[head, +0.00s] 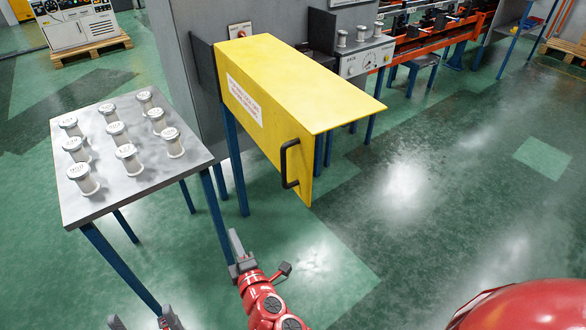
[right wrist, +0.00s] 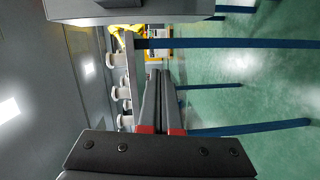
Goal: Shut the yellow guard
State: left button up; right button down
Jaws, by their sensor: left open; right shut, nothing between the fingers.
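The yellow guard (head: 290,85) is a long box-like cover with a flat top and a white label on its side. Its left end meets a dark upright plate, and it juts out over the floor toward the right. My left gripper (head: 144,322) is open at the bottom edge, partly cut off, well away from the guard.
A grey table (head: 105,190) with several white spindles stands at the left, close to my right gripper. A gauge box (head: 368,60) with white spindles stands behind the guard. Orange racking (head: 435,40) is at the back. The green floor right of the guard is clear.

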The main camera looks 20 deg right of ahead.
jog(key=s+d+r+m+h+p, duration=0.3)
jog(key=d+r+h, duration=0.45)
jog(key=r, duration=0.35)
jog(key=m+g+h+p, duration=0.1)
jog(key=m+g+h, duration=0.1)
jog(key=m+h, duration=0.25)
send_near(299, 169)
jog(key=shift+n, duration=0.25)
jog(key=p+x, duration=0.1)
jog(key=x, duration=0.4)
jog(key=shift+w+d, duration=0.2)
jog(key=shift+w, duration=0.15)
jog(key=shift+d+t, duration=0.1)
jog(key=shift+t, duration=0.2)
